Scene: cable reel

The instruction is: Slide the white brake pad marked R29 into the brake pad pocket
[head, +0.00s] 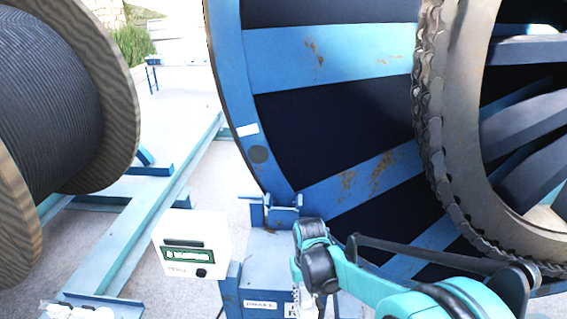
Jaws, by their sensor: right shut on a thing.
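My right gripper (309,292) hangs low in the middle of the head view, at the end of my teal arm, in front of a blue stand (262,270). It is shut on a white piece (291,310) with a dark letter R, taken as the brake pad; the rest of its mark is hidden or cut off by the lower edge. A small label (260,304), too small to read surely, is on the stand just left of it. A blue bracket (280,212) sits on top of the stand beside the large reel's rim. I cannot tell which opening is the pocket. My left gripper is out of view.
The large blue reel (330,55) with a chain (430,130) fills the right. A white box (191,243) with a display stands left of the stand. A wooden-flanged cable reel (125,110) is at left. Small white items (75,311) lie at the lower left.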

